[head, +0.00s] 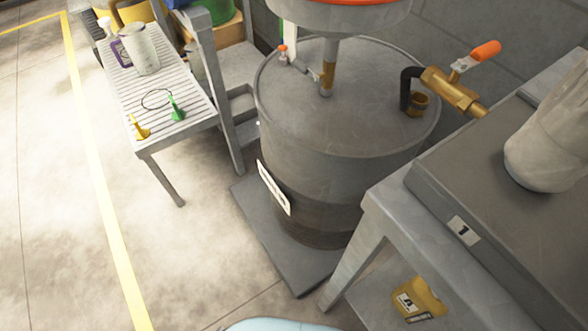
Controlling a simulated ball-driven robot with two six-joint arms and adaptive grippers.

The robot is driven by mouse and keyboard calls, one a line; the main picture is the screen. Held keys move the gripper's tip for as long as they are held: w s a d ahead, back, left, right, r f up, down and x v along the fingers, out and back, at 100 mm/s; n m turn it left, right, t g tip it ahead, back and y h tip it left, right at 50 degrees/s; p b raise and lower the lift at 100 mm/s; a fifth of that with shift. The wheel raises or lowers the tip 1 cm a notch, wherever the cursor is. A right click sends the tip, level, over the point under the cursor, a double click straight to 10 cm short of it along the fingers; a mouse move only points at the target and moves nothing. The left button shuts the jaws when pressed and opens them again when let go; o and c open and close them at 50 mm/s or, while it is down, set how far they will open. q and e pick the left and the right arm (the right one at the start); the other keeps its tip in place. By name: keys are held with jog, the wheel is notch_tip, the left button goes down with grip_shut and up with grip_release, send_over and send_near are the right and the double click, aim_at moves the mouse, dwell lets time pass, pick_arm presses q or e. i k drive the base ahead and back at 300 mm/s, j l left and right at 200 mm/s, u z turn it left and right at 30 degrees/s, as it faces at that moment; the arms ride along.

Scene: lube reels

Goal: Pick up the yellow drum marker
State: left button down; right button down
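A small yellow piece with a wide base and a thin pointed tip (140,128) is on the near end of the slatted grey bench, at the left of the head view. It looks like the yellow drum marker, though it is too small to make out any marking. A similar green piece (177,108) is to its right, and a thin dark ring (156,98) lies behind them. Neither of my grippers is in view, and nothing touches the yellow piece.
A large grey drum (330,130) with a brass tap (452,90) stands in the middle. Left floor is clear.

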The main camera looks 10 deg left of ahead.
aim_at(142, 134)
jog(key=k+j+u, duration=0.4)
jog(key=j+u, duration=0.2)
jog(key=k+j+u, duration=0.1)
jog(key=j+u, duration=0.2)
jog(key=j, duration=0.15)
jog(key=i+j, duration=0.2)
jog(key=i+u, duration=0.05)
